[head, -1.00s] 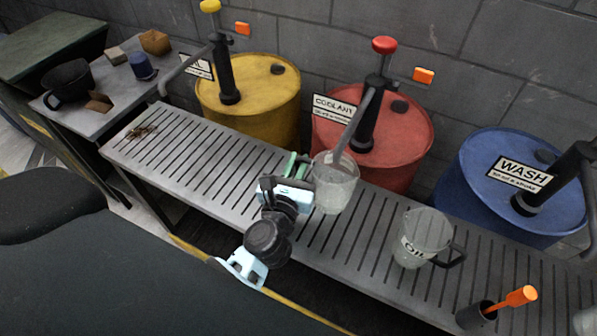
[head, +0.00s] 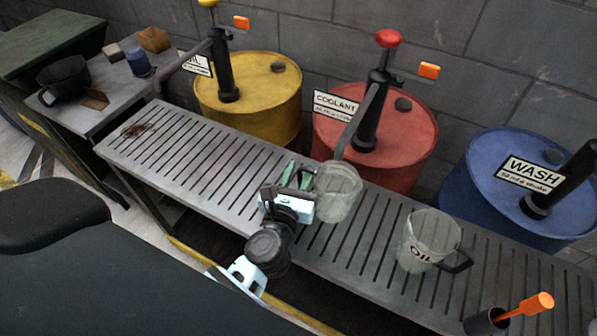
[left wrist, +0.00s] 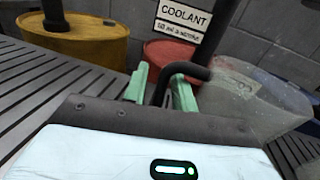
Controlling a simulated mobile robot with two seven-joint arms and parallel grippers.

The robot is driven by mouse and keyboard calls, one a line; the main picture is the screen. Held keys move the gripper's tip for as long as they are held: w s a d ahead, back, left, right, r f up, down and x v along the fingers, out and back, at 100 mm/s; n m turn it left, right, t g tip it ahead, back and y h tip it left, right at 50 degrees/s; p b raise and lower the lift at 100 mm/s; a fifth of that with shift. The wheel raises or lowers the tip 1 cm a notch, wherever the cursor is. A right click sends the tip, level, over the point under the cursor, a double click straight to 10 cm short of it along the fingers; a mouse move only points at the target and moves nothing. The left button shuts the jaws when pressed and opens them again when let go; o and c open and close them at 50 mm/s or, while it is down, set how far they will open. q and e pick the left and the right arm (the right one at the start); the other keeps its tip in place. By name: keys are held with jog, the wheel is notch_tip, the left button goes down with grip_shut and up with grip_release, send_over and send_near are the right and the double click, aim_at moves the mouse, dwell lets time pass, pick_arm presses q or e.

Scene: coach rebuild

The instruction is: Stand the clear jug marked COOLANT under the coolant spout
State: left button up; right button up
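The clear jug (head: 340,192) stands on the slatted bench, upright, with the end of the coolant spout (head: 352,132) over its mouth. Its COOLANT mark cannot be read here; it also shows in the left wrist view (left wrist: 255,100). My left gripper (head: 297,173) is at the jug's left side. In the left wrist view its green fingers (left wrist: 163,92) stand apart on either side of the jug's dark handle, with a gap beside the handle. The red drum (head: 405,150) with the COOLANT sign (head: 336,104) stands behind. My right gripper is out of view.
A clear jug marked OIL (head: 424,243) stands to the right on the bench (head: 200,165). An orange-handled tool (head: 528,304) sits in a dark cup at the front right. A yellow drum (head: 255,95) and a blue WASH drum (head: 500,205) stand behind. The bench's left part is mostly clear.

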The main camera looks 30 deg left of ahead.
pick_arm(q)
jog(key=shift+o, duration=0.5)
